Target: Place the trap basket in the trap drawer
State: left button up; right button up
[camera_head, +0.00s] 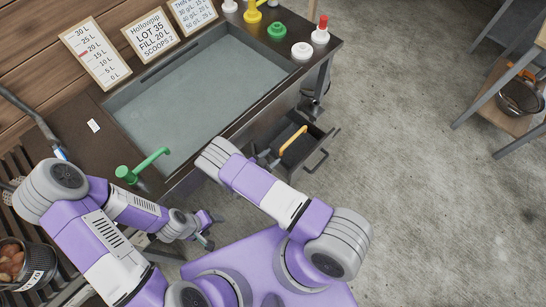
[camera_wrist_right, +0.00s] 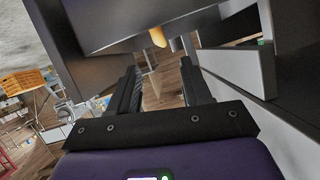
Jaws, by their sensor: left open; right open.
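The trap drawer (camera_head: 319,154) is pulled out below the sink bench in the head view. A curved yellow handle (camera_head: 293,139) shows over its dark inside; I take it for the trap basket's handle, and the basket's body is hard to make out. In the right wrist view a yellow tip (camera_wrist_right: 158,37) shows beyond my right gripper (camera_wrist_right: 163,88), whose two fingers are apart with nothing between them. In the head view my right arm mostly hides that gripper, just left of the drawer. My left gripper (camera_head: 207,231) is open and empty, low in front of the bench, away from the drawer.
The bench holds a wide grey basin (camera_head: 200,95), a green tap (camera_head: 140,166) and signs behind. Coloured knobs (camera_head: 277,31) stand at its right end. A shelf with a dark pot (camera_head: 520,97) stands far right. A bin (camera_head: 15,258) is lower left. Concrete floor right of the drawer is clear.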

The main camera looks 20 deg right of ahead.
jog(key=s+a+f+n+g+y, duration=0.2)
jog(key=s+a+n+g+y, duration=0.1)
jog(key=s+n+y, duration=0.5)
jog(key=s+a+r+n+g+y, duration=0.2)
jog(key=s+a+r+n+y, duration=0.2)
jog(key=s+a+r+y, duration=0.3)
jog(key=shift+s+r+g+y, duration=0.3)
jog(key=shift+s+r+y, duration=0.35)
jog(key=shift+s, duration=0.6)
jog(key=shift+a, duration=0.1)
